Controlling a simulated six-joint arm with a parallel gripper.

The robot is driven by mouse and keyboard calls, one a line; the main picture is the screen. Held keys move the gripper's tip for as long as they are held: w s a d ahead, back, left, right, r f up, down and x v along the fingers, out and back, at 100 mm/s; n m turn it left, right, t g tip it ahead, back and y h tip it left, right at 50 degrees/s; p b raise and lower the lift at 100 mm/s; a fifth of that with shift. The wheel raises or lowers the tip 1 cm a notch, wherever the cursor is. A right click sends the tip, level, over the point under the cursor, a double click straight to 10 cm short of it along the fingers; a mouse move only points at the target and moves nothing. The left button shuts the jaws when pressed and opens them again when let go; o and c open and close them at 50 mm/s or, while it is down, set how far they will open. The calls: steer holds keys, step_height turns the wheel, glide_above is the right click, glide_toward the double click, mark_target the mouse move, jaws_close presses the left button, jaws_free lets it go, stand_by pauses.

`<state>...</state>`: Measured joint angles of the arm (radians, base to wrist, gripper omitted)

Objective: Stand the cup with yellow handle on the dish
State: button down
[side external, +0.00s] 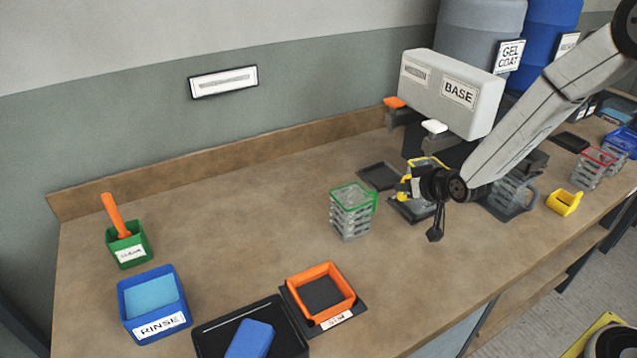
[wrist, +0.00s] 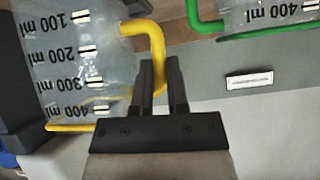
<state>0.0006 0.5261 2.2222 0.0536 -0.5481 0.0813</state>
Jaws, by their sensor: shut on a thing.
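The cup with yellow handle (wrist: 80,60) is clear, with a yellow rim and volume marks. Its handle passes between my fingers in the wrist view, and my gripper (wrist: 158,80) is shut on it. The cup looks upright; the wrist picture is upside down. In the side view, my gripper (side external: 411,187) and arm partly hide the cup (side external: 425,163), so I cannot tell whether its base touches anything. A dark square dish (side external: 378,176) lies flat and bare just left of it. Another dark tray-like piece (side external: 415,211) shows below my gripper.
The grey BASE box (side external: 450,90) stands behind. Orange (side external: 320,292) and blue (side external: 153,305) bins sit at front left. The bench's left middle is clear.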

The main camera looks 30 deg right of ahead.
steer(key=shift+n, duration=0.8)
steer(key=shift+w+d+f, duration=0.4)
steer(key=shift+w+d, duration=0.15)
steer(key=shift+w, duration=0.25)
steer(key=shift+w+d+f, duration=0.35)
steer(key=shift+w+d, duration=0.2)
steer(key=shift+w, duration=0.25)
steer(key=shift+f, duration=0.15)
steer(key=shift+f, duration=1.35)
steer(key=shift+f, duration=0.1)
steer(key=c, duration=0.6)
jaws_free()
steer(key=shift+c, duration=0.2)
steer(key=v, duration=1.2)
steer(key=shift+s+d, duration=0.1)
steer(key=shift+d, duration=0.05)
